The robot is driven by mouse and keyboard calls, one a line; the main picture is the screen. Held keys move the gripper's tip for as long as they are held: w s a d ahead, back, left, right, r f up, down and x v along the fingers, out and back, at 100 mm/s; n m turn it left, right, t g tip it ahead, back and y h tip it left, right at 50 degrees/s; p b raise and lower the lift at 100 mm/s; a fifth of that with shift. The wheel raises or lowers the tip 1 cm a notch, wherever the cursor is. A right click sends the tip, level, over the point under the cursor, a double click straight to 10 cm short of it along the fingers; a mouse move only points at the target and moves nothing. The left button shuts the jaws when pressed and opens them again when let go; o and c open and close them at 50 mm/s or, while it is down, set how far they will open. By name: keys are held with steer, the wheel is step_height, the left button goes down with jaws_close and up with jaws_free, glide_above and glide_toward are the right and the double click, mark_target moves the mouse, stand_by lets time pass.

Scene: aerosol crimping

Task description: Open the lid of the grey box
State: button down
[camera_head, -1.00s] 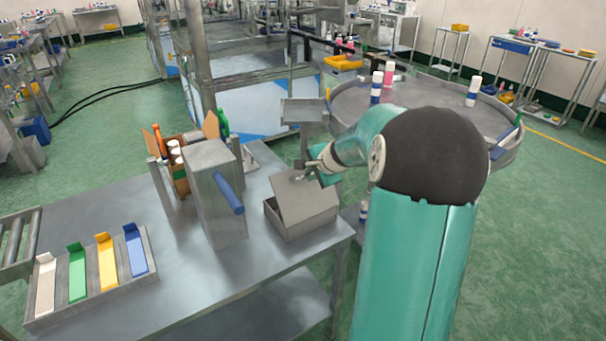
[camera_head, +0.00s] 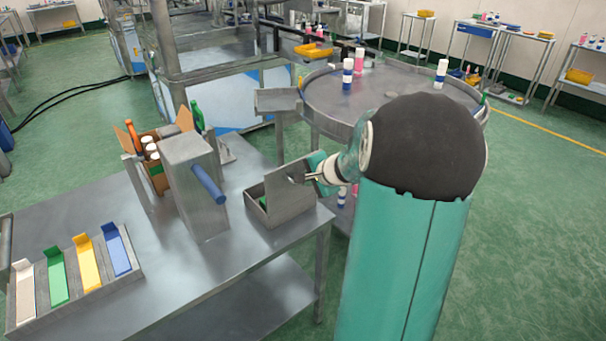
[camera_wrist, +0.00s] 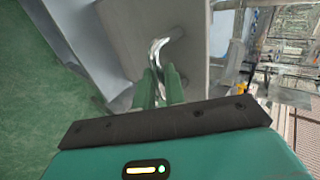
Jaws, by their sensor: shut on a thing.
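The grey box (camera_head: 257,213) stands near the right end of the metal table. Its lid (camera_head: 289,194) is raised and tilted up, leaving a gap on the left side where something green shows inside. My gripper (camera_head: 310,177) is at the lid's upper right side. In the wrist view, my gripper's green fingers (camera_wrist: 160,88) are closed around the end of a shiny curved metal handle (camera_wrist: 157,48) on the grey lid (camera_wrist: 195,32). Much of the box's inside is hidden by the lid.
A tall grey block with a blue handle (camera_head: 208,184) stands just left of the box. A cardboard box with bottles (camera_head: 153,165) is behind it. A tray with coloured strips (camera_head: 70,278) lies front left. A round table (camera_head: 400,90) stands behind my arm.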

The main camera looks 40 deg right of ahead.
steer(key=shift+s+a+f+t, duration=0.15)
steer(key=shift+s+f+t, duration=0.55)
steer(key=shift+s+f, duration=0.1)
steer(key=shift+s+a+f+t, duration=0.15)
steer(key=shift+s+f+t, duration=0.55)
steer(key=shift+s, duration=0.1)
steer(key=shift+s+d, duration=0.1)
steer(key=shift+s, duration=0.05)
steer(key=c, duration=1.5)
jaws_free()
steer(key=shift+s+r, duration=0.1)
steer(key=shift+s, duration=0.05)
steer(key=shift+r, duration=0.1)
steer(key=shift+w+r, duration=0.1)
steer(key=shift+w, duration=0.15)
steer(key=shift+s, duration=0.1)
steer(key=v, duration=1.3)
steer(key=shift+s, duration=0.35)
